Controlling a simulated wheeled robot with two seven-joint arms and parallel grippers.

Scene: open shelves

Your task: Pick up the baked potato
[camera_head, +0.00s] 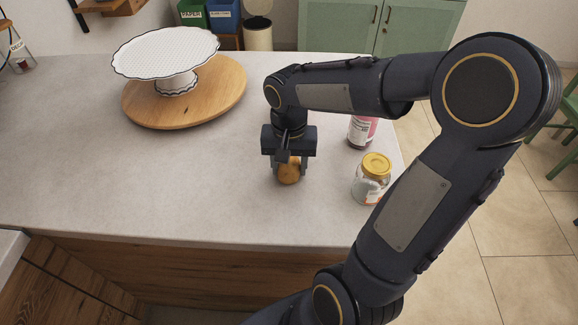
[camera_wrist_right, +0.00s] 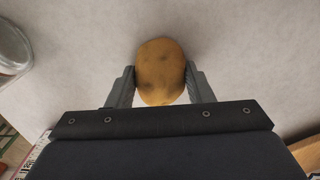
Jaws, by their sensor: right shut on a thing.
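The baked potato (camera_head: 289,172) is a rounded golden-brown lump on the pale countertop (camera_head: 150,190), right of its middle. My right gripper (camera_head: 290,170) points down over it with one finger on each side. In the right wrist view the potato (camera_wrist_right: 161,72) sits between the two grey fingers of the right gripper (camera_wrist_right: 161,88), which are shut on it. Whether the potato touches the counter or is slightly raised, I cannot tell. My left gripper is not in view.
A jar with a yellow lid (camera_head: 372,180) stands close to the right of the potato. A pink-labelled bottle (camera_head: 361,132) stands behind it, partly hidden by my arm. A white cake stand (camera_head: 166,55) rests on a round wooden board (camera_head: 225,90) at back left. The counter's left front is clear.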

